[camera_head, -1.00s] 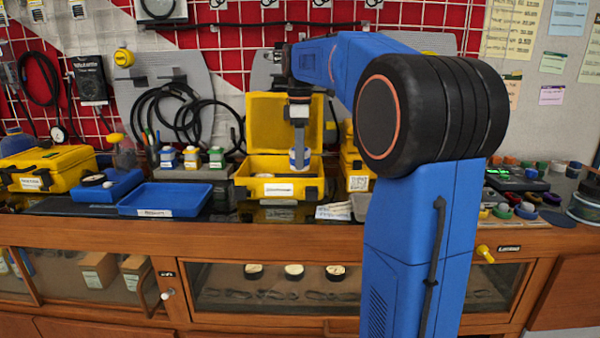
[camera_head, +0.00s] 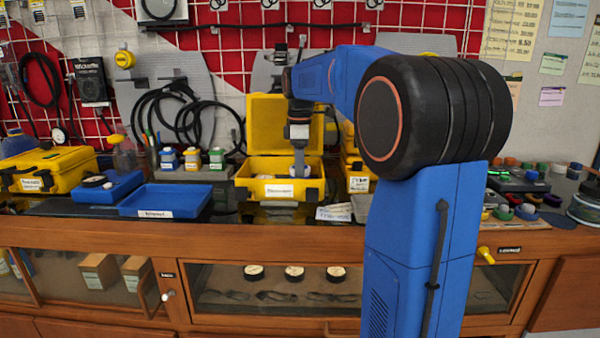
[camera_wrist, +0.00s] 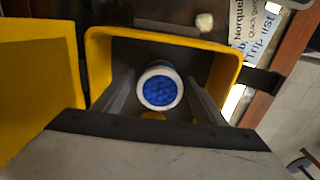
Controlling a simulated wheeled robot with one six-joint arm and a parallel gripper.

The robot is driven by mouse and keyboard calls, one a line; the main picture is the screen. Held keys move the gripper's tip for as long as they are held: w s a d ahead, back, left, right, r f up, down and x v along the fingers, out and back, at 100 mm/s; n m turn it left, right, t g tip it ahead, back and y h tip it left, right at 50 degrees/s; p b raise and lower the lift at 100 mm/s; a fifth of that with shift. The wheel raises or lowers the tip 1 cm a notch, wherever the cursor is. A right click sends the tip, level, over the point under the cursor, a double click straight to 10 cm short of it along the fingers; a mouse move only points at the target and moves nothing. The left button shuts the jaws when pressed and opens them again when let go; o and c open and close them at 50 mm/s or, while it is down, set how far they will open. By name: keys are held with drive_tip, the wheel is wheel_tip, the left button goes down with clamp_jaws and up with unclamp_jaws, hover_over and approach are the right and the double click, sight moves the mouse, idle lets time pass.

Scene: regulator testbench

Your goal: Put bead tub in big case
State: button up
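The bead tub (camera_wrist: 160,88), white-rimmed with blue beads on top, stands inside the big yellow case (camera_wrist: 97,62) in the wrist view. My gripper (camera_wrist: 159,82) is open, with one finger on each side of the tub and a small gap to it. In the head view the big case (camera_head: 279,189) stands with its lid up at the middle of the bench. My gripper (camera_head: 299,158) reaches down into it, and only the top of the tub (camera_head: 298,168) shows above the front wall. The tub's base is hidden there.
A blue tray (camera_head: 165,196) and a closed yellow case (camera_head: 45,170) are to the left. Three small bottles (camera_head: 192,158) stand behind the tray. A label card (camera_head: 334,212) lies right of the big case. The raised lid (camera_head: 265,120) is behind my gripper.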

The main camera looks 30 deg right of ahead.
wheel_tip(320, 180, up, 12)
drive_tip(key=shift+r, duration=0.15)
idle(0.7)
drive_tip(key=shift+s, duration=0.1)
idle(0.4)
